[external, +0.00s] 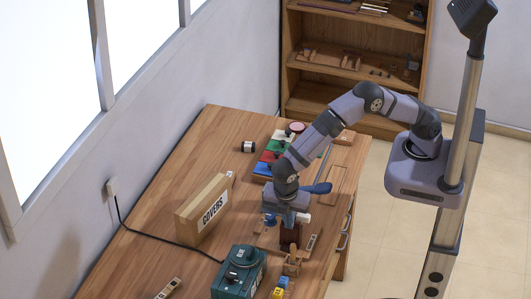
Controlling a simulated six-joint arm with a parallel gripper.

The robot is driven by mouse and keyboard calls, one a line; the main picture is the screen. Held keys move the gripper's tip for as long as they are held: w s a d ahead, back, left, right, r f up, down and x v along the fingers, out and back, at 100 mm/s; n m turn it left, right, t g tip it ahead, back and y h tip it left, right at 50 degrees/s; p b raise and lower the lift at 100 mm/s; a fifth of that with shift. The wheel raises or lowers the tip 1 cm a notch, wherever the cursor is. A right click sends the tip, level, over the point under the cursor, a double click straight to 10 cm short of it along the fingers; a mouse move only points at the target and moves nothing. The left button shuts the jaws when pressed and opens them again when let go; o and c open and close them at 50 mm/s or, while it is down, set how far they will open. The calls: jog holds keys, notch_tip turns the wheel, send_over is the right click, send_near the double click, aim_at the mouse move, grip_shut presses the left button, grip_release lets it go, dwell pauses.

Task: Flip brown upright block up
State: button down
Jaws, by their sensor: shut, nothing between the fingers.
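A dark brown block (290,236) stands upright on the wooden table near its right side. My gripper (287,212) points down directly over the block and hides its upper part. The fingers are small and partly hidden in this view. The gripper is shut and holds nothing. I cannot tell whether it touches the block.
A cardboard box marked COVERS (205,210) stands to the left. A dark green device (238,272) with a cable is in front. Coloured pieces (272,155) lie behind.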

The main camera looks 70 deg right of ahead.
jog(key=shift+d, duration=0.1)
jog(key=d, duration=0.3)
jog(key=shift+d, duration=0.5)
jog(key=shift+a, duration=0.6)
jog(key=a+r+b, duration=0.2)
jog(key=a+r, duration=0.3)
jog(key=r, duration=0.4)
jog(key=shift+a+r, duration=0.4)
